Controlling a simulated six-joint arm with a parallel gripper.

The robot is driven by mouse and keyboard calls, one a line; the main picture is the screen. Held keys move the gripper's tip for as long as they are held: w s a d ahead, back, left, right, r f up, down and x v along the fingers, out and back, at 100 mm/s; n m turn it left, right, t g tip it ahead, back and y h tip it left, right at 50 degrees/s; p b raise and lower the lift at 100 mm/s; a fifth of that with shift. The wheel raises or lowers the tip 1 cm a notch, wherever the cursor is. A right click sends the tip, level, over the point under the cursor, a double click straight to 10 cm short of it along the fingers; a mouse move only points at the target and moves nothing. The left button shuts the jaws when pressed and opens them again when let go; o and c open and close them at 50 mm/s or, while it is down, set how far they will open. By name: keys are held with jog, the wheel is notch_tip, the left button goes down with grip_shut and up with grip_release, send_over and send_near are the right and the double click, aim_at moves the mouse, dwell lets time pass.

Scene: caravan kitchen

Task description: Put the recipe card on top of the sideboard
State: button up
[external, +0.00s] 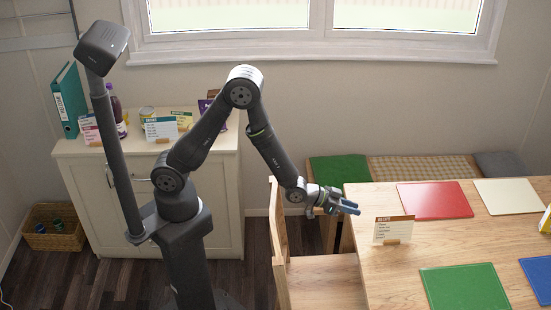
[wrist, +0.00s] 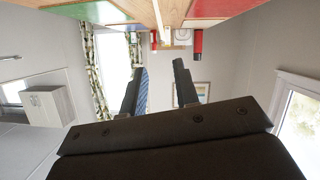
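A recipe card (external: 394,230) with a brown heading stands upright in a small wooden holder on the near left part of the wooden table (external: 385,278). My gripper (external: 347,207) is just left of the card, near the table's left edge, apart from it. In the wrist view my gripper (wrist: 157,82) has its two fingers spread with nothing between them. I cannot make out the card for sure in that view. The cream sideboard (external: 222,190) stands against the wall at the left, behind my arm.
On the sideboard are a teal binder (external: 67,98), a dark bottle (external: 117,115), a can, a purple packet and several other cards, including a teal-headed one (external: 161,129). Red (external: 434,200), green and blue mats lie on the table. A wooden chair (external: 280,235) stands at its left.

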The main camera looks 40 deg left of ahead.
send_near(387, 216)
jog(key=f+x, duration=0.1)
jog(key=x, duration=0.4)
jog(key=shift+x, duration=2.4)
grip_shut()
